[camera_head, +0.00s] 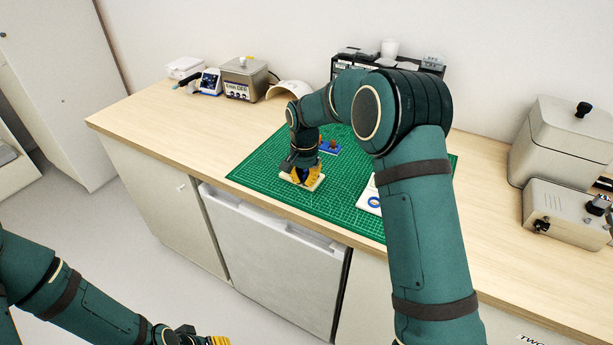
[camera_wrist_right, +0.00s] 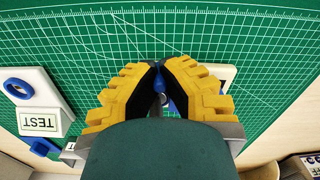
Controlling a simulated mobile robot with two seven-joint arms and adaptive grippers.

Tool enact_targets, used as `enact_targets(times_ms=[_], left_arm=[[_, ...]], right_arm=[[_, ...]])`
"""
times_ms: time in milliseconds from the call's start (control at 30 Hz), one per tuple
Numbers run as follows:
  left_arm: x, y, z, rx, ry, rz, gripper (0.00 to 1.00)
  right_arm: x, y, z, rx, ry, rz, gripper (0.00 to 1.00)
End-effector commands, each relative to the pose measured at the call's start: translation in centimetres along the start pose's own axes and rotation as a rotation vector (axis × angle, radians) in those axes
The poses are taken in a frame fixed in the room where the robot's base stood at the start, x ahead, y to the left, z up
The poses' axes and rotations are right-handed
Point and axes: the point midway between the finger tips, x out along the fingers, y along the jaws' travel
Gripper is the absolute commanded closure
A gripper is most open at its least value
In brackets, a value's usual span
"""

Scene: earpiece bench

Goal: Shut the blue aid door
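My right gripper (camera_head: 302,176) points down over a pale block (camera_head: 312,184) on the green mat. In the right wrist view my right gripper (camera_wrist_right: 160,68) has its yellow fingertips drawn close together. A small blue part, seemingly the blue aid (camera_wrist_right: 160,84), shows in the narrow gap between the fingers; whether they grip it or only touch it is unclear. Its door cannot be made out, as the fingers hide most of it. The pale block's edge (camera_wrist_right: 228,75) shows beside the right finger. My left gripper (camera_head: 217,341) is at the bottom edge, mostly cut off, away from the bench.
The green mat (camera_head: 262,166) covers the bench's middle. A white block with a blue ring (camera_wrist_right: 18,88) and a TEST label lies left in the wrist view. A blue tray (camera_head: 329,149) with small reddish items sits behind the gripper. Boxes (camera_head: 245,80) stand at the back.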

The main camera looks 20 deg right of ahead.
Motion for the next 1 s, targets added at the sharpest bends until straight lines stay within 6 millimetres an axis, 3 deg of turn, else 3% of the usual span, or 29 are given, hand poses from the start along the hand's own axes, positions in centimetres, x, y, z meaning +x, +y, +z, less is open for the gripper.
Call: enact_targets(times_ms=[400, 967, 1000], left_arm=[[-0.71, 0.27, -0.32, -0.002, 0.007, -0.001, 0.59], [-0.76, 0.29, -0.37, -0.002, 0.008, -0.001, 0.59], [-0.76, 0.29, -0.38, -0.002, 0.009, -0.001, 0.59]], right_arm=[[-0.06, -0.55, -0.28, 0.104, 0.001, -0.001, 1.00], [0.00, -0.60, -0.32, 0.119, 0.001, 0.000, 1.00], [0.00, -0.60, -0.32, 0.119, 0.001, 0.000, 0.89]])
